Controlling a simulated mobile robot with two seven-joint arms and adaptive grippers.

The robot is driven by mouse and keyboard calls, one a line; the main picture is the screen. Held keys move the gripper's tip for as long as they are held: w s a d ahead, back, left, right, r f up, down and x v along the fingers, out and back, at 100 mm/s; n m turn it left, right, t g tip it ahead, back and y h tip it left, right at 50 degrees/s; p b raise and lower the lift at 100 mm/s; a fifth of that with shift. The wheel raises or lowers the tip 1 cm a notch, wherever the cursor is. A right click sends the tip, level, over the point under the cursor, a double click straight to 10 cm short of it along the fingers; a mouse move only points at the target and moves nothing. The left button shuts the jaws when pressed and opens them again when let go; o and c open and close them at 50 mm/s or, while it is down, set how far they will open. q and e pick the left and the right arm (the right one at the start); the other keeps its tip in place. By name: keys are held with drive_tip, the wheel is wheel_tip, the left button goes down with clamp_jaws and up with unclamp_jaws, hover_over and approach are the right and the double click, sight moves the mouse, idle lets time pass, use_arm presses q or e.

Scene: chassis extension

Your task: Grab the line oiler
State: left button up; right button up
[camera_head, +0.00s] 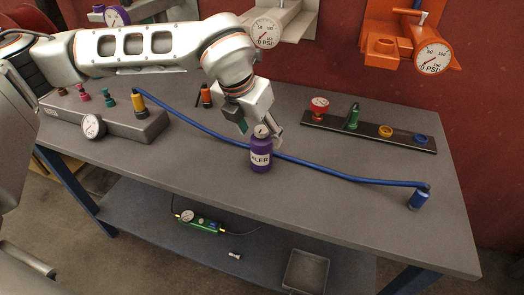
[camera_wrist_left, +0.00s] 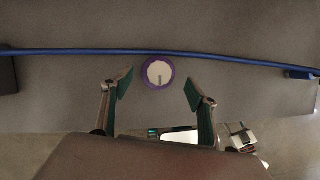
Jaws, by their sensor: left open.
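The line oiler (camera_head: 261,157) is a purple bottle with a white label and a pale round top. It stands upright on the grey workbench, near the middle. In the left wrist view the oiler (camera_wrist_left: 158,73) shows from above as a purple ring around a pale disc. My left gripper (camera_head: 260,134) is open at the top of the oiler, with a finger to either side. In the left wrist view the gripper (camera_wrist_left: 159,88) has its two green-padded fingers spread apart, with the oiler centred just beyond the tips. My right gripper is not in view.
A blue hose (camera_head: 330,174) runs across the workbench (camera_head: 380,210) close behind the oiler. A grey block (camera_head: 125,122) with coloured fittings and a gauge stands at left. A dark strip (camera_head: 340,129) with coloured parts lies at right. Gauges hang on the red wall.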

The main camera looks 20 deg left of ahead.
sight(261, 140)
use_arm(q)
drive_tip(key=x, duration=0.4)
drive_tip(key=shift+w+a+f, duration=0.1)
drive_tip(key=shift+w+f, duration=0.05)
drive_tip(key=shift+f, duration=0.05)
drive_tip(key=c, duration=1.3)
drive_tip(key=shift+r, duration=0.1)
